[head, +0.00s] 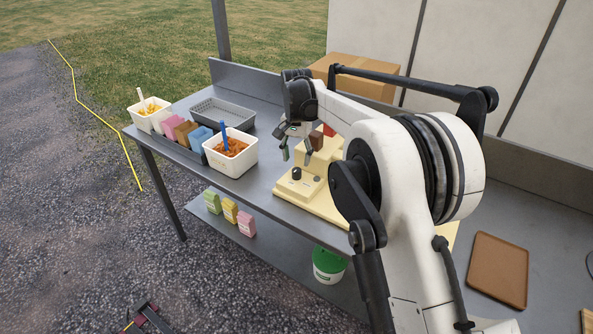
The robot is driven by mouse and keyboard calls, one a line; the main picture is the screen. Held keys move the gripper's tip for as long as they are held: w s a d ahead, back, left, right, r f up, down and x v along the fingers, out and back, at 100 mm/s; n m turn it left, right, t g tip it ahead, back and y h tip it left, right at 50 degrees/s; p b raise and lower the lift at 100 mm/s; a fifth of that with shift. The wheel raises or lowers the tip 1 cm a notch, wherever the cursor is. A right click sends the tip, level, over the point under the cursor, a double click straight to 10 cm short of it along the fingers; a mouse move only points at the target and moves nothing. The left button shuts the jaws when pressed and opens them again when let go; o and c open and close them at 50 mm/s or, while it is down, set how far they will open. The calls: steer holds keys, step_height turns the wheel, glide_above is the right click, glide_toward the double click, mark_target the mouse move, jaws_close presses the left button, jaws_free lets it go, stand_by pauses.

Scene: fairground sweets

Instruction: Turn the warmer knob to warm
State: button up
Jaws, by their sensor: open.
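The warmer (318,203) is a cream-coloured unit on the metal table, partly hidden behind my arm. A dark round knob (296,174) stands on its front left part. The knob's pointer and any markings are too small to read. My gripper (297,155) is open and empty, pointing down above the knob and apart from it. One fingertip shows green. A brown block and a small red part show on the warmer behind the gripper.
A white tub with orange contents and a blue handle (230,153) stands left of the warmer. A grey basket (222,113), coloured packets (186,133) and another white tub (149,116) stand further left. A cardboard box (356,75) is behind.

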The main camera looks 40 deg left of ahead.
mark_target(297, 169)
steer(key=shift+f, duration=3.05)
jaws_close()
